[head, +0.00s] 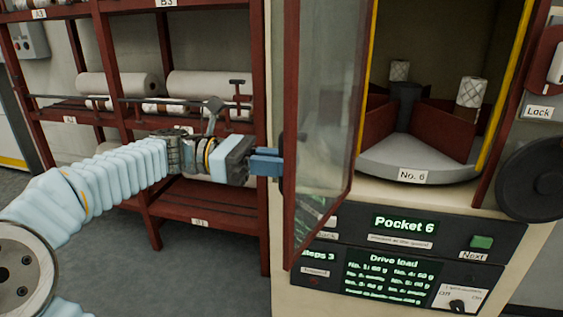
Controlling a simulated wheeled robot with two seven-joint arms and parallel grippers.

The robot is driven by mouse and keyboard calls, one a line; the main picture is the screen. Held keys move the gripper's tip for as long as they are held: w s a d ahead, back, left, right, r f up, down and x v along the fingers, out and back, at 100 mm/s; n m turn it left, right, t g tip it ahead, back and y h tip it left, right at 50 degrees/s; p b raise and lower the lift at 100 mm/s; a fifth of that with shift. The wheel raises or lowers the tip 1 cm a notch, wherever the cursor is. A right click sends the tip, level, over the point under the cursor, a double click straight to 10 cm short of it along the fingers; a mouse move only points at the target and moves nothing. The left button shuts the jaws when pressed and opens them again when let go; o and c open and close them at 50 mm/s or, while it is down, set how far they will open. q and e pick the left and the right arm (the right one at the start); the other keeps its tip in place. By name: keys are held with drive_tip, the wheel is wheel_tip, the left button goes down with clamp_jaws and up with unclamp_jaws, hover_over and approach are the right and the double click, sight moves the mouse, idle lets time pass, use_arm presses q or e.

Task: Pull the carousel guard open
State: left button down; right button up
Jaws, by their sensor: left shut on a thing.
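The carousel guard (322,110) is a tall clear panel in a red-brown frame. It stands swung out to the left of the cabinet opening. My left gripper (278,164) is at the guard's left edge, shut on what looks like its handle, which the blue fingers mostly hide. Behind the opening, the carousel (420,165) shows a grey round plate with red-brown dividers and a "No. 6" label. Two small patterned rolls stand inside it, one at the back (399,71) and one at the right (471,92). My right gripper is not in view.
A red-brown shelf rack (265,215) with white rolls (118,85) stands behind my left arm. Below the opening, a control panel (460,227) reads "Pocket 6", with a green button (481,242) and a rotary switch (457,305). A black disc (535,180) is at the right.

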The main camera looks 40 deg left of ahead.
use_arm(q)
drive_tip(key=c, duration=1.2)
unclamp_jaws()
drive_tip(key=shift+w, duration=0.15)
drive_tip(key=v, duration=1.3)
drive_tip(key=shift+a, duration=0.35)
